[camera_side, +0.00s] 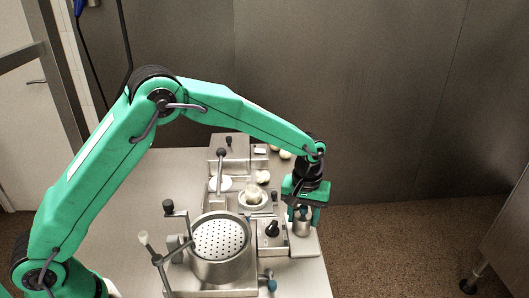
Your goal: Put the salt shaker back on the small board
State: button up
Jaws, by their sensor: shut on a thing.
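The salt shaker (302,228) is a small grey metal-looking cylinder at the right edge of the table. My gripper (302,215) points down from above and is shut on its upper part, which the fingers partly hide. The shaker looks upright. The small board (305,248) is a pale flat slab under and in front of the shaker. I cannot tell whether the shaker's base touches the board or hangs just above it.
A perforated metal basket (219,240) sits in a round pot with cranks to the left. A dark-knobbed panel (270,232) stands close beside the board. Behind are a pale bowl (254,198) and a metal box (229,150). The table's left side is clear.

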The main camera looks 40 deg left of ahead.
jog(key=shift+f, duration=0.35)
dwell(0.5)
jog(key=o, duration=1.1)
jog(key=shift+o, duration=0.2)
jog(key=shift+r, duration=3.95)
jog(key=shift+r, duration=0.15)
